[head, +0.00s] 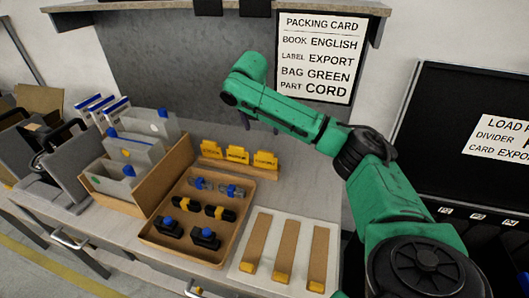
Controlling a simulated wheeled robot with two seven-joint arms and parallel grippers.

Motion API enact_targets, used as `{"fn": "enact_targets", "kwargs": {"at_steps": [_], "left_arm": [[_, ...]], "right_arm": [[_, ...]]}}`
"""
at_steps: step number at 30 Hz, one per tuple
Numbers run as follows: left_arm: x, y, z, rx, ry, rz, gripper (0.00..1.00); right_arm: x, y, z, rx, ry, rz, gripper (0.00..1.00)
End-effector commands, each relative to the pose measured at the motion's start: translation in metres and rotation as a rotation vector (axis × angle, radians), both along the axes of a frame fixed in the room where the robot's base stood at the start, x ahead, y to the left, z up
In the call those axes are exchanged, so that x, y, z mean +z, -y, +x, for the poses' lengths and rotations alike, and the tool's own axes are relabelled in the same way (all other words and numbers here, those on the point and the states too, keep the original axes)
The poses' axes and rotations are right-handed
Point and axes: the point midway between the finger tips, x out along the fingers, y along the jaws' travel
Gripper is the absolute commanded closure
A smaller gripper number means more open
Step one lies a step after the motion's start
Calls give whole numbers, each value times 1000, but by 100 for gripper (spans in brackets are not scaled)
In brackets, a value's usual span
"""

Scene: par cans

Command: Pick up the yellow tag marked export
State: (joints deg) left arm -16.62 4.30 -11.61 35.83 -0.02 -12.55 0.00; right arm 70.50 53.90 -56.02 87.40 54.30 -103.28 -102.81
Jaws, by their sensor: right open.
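Three yellow tags stand in a row at the back of the worktop, behind the brown tray: a left one (211,149), a middle one (237,155) and a right one (265,161). Each carries small dark print that is too small to read, so I cannot tell which is marked export. My green right arm comes in from the lower right and reaches over the worktop, its wrist above and behind the tags. My right gripper is open and empty, apart from the tags; its fingers are mostly hidden behind the forearm. My left gripper is out of view.
The brown tray (148,233) holds several small blue, black and yellow parts. A cardboard box (160,180) with grey dividers stands left of it. A white board (290,222) with three brown strips lies at right. A packing card (318,57) on the wall reads label EXPORT.

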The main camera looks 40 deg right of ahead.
Motion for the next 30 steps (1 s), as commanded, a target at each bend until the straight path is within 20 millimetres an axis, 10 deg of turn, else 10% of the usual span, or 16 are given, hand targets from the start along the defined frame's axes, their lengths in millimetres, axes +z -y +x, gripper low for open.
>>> {"fn": "enact_targets", "kwargs": {"at_steps": [8,18,26,30], "left_arm": [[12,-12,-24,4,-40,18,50],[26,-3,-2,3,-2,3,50],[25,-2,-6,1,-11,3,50],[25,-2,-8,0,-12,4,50]], "right_arm": [[-62,21,14,-3,-3,0,0],[-114,33,24,-4,-1,0,0],[-122,35,26,-2,1,0,0],[-121,35,26,-2,1,0,54]]}}
